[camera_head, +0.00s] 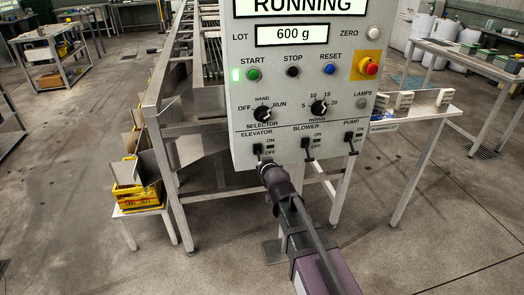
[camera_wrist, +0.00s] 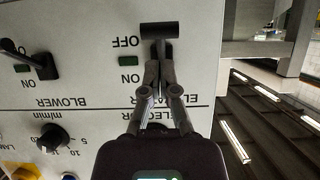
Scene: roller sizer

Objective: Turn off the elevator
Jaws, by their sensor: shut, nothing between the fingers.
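The grey control panel (camera_head: 290,95) has a row of labelled switches along its bottom: elevator at left, blower in the middle, pump at right. The black elevator switch (camera_head: 258,151) has ON and OFF marks beside it. In the wrist view, where the panel appears upside down, its dark T-shaped handle (camera_wrist: 158,31) is beside the OFF mark. My gripper (camera_head: 266,168) is shut and empty just below the elevator switch. The panel display reads RUNNING.
The blower switch (camera_head: 308,149) is close on the right, with the pump switch (camera_head: 353,144) beyond it. A red emergency button (camera_head: 369,67) is on the panel's right. A yellow crate (camera_head: 137,190) stands at lower left. Floor in front is clear.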

